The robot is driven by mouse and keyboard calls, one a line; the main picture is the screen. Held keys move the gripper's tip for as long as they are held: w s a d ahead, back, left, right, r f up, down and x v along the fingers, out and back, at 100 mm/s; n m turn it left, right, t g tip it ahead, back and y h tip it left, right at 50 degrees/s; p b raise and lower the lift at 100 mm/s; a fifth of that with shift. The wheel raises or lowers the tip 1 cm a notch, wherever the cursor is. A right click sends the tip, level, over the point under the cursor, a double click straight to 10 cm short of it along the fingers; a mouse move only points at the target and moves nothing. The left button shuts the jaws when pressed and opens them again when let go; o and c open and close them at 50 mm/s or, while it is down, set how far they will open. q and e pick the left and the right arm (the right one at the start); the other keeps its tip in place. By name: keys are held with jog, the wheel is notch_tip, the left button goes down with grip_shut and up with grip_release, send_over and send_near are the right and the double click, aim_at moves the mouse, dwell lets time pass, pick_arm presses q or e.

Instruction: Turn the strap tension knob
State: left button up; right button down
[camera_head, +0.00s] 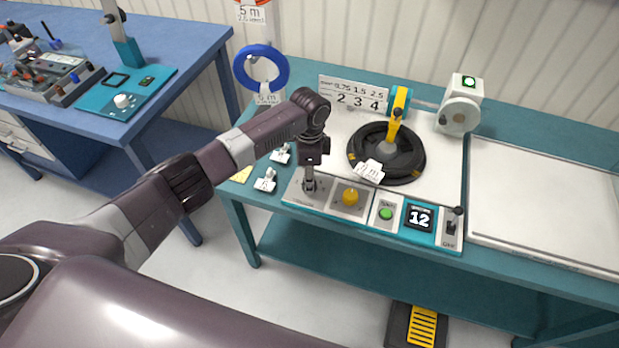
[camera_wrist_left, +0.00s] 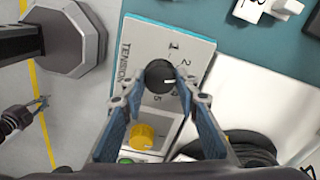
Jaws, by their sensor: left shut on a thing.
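The strap tension knob (camera_wrist_left: 160,76) is a round dark knob on a light plate (camera_wrist_left: 146,40) marked TENSION, with numbers around it. A white mark shows at the knob's right side in the left wrist view; its exact number is unclear. My left gripper (camera_wrist_left: 160,90) is shut on the knob, one blue-padded finger on each side. In the head view my left gripper (camera_head: 309,178) points down at the left end of the bench's front panel and mostly hides the knob. A small, distant claw (camera_wrist_left: 38,104) in the left wrist view looks like my right gripper; its opening is unclear.
White tagged pieces (camera_head: 265,184) lie left. A pedal (camera_head: 420,327) stands on the floor.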

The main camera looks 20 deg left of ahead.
pick_arm(q)
jog(key=shift+m, duration=1.7)
jog(key=shift+w, duration=0.1)
jog(key=o, duration=1.1)
jog(key=shift+r, duration=0.1)
notch_tip(320, 180, up, 12)
jog(key=shift+f, duration=0.1)
